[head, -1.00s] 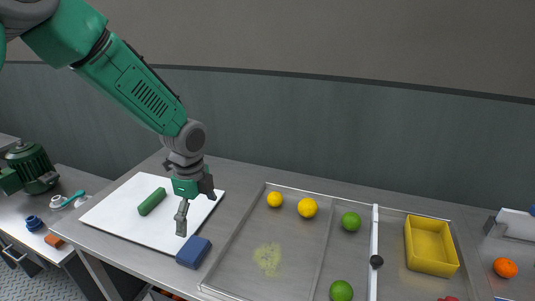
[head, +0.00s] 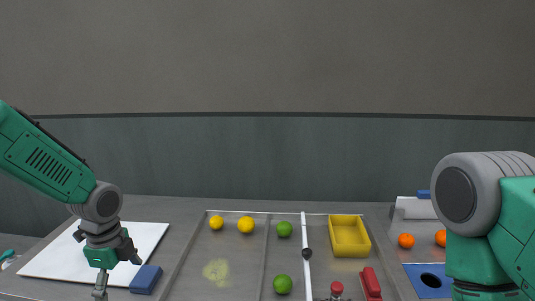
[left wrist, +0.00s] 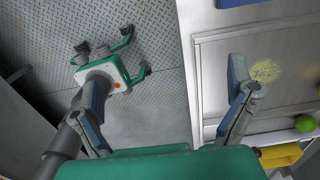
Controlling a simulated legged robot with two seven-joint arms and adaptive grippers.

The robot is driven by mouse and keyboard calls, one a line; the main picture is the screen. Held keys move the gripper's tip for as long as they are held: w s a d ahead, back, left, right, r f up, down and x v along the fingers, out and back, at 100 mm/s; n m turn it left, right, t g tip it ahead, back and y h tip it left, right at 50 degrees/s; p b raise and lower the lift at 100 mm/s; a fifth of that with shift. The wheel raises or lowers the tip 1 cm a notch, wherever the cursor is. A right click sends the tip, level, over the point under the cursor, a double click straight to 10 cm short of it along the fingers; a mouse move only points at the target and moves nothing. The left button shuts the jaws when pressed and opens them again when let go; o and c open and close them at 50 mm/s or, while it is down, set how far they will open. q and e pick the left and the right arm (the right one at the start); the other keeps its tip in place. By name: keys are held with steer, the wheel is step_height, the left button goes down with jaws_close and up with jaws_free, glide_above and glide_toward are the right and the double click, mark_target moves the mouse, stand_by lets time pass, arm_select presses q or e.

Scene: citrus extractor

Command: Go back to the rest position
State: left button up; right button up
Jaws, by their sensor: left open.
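My left gripper (head: 115,275) is open and empty in the head view. My right arm (head: 490,225) shows at the right edge of the head view. Its gripper is not visible there.
A shallow tray (head: 190,250) holds yellow and green fruit. A yellow bin (head: 350,238), a red object (head: 370,283) and an orange (head: 406,240) stand further right. A blue panel with a dark hole (head: 412,270) lies near my right arm.

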arm_select(q)
steer(key=s+d+f+n+h+b, duration=0.1)
steer(key=s+d+f+n+b, duration=0.4)
steer(key=s+f, duration=0.65)
steer(key=s+f+n+b, duration=0.3)
steer(key=s+f+n, duration=0.4)
steer(key=f, duration=0.8)
steer(key=s+a+f+n+b, duration=0.1)
steer(key=s+a+f+n, duration=0.1)
steer(key=s, duration=0.3)
steer(key=s+a+f+n+b, duration=0.2)
steer(key=s+f+n, duration=0.1)
steer(key=s, duration=0.3)
steer(key=shift+s+n+t+y+b, duration=0.3)
steer(key=shift+n+y, duration=0.1)
steer(key=shift+n, duration=0.3)
arm_select(e)
step_height(320, 180, down, 11)
steer(key=a, duration=0.2)
steer(key=shift+a, duration=0.15)
